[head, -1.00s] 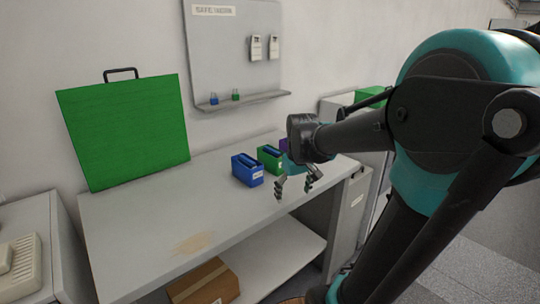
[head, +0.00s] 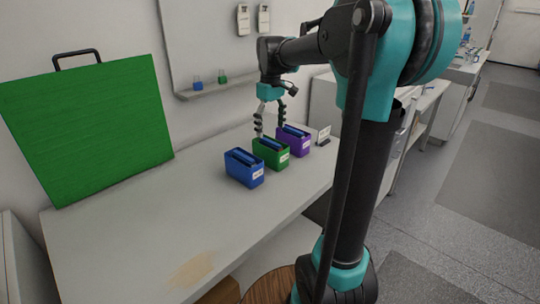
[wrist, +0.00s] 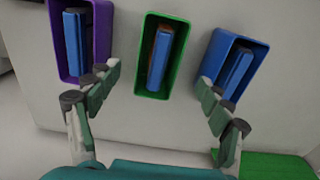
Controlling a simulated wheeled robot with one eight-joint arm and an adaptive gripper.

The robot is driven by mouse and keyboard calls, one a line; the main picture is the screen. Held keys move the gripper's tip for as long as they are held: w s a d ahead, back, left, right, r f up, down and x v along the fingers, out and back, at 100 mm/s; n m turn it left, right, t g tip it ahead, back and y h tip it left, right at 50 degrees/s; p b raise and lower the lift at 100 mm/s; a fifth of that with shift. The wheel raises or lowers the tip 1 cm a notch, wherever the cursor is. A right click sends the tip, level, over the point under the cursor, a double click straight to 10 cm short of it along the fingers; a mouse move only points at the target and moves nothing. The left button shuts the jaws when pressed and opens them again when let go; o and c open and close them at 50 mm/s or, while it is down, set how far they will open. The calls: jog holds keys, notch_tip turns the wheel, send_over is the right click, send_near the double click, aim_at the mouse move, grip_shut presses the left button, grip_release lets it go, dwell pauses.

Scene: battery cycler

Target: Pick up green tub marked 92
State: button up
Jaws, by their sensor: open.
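The green tub (head: 271,153) stands on the bench between a blue tub and a purple tub. It has a white label on its front, too small to read, and a blue block inside. In the wrist view the green tub (wrist: 146,87) is at top centre, ahead of and between my fingers, with its block (wrist: 159,62) inside. My gripper (head: 270,132) points down just above the tubs. It also shows in the wrist view (wrist: 157,85) with its fingers spread wide and nothing between them touching.
The blue tub (head: 243,170) is close on the left and the purple tub (head: 294,141) close on the right. A small white sign (head: 323,133) stands beyond. A large green panel (head: 85,130) leans at the back wall. The bench front (head: 180,225) is mostly clear.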

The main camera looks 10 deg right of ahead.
aim_at(270, 153)
notch_tip(270, 153, down, 11)
jog(key=shift+w+f, duration=0.1)
jog(key=shift+w, duration=0.05)
dwell(0.4)
jog(key=shift+c, duration=0.2)
jog(key=c, duration=1.5)
